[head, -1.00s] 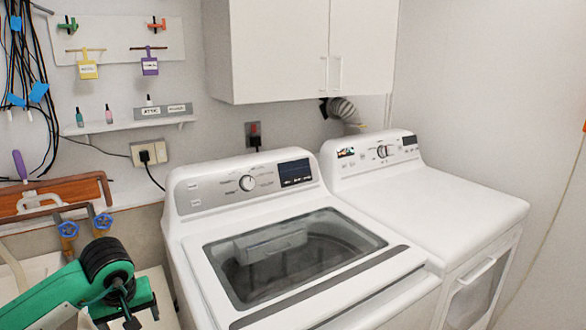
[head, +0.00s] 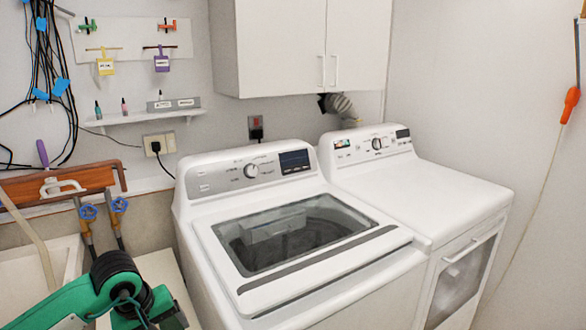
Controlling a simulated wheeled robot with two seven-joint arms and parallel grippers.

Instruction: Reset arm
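In the head view, a green and black device, which may be part of my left arm (head: 95,298), shows at the lower left corner in front of the washer. No gripper fingertips can be made out. My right arm and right gripper are not in the picture.
A white washer (head: 225,240) with a dark glass lid stands in the middle, a white dryer (head: 440,185) to its right. A white wall cabinet (head: 290,50) hangs above them. Blue-handled valves (head: 88,212) and a small shelf (head: 150,117) are on the left. The right wall is mostly bare.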

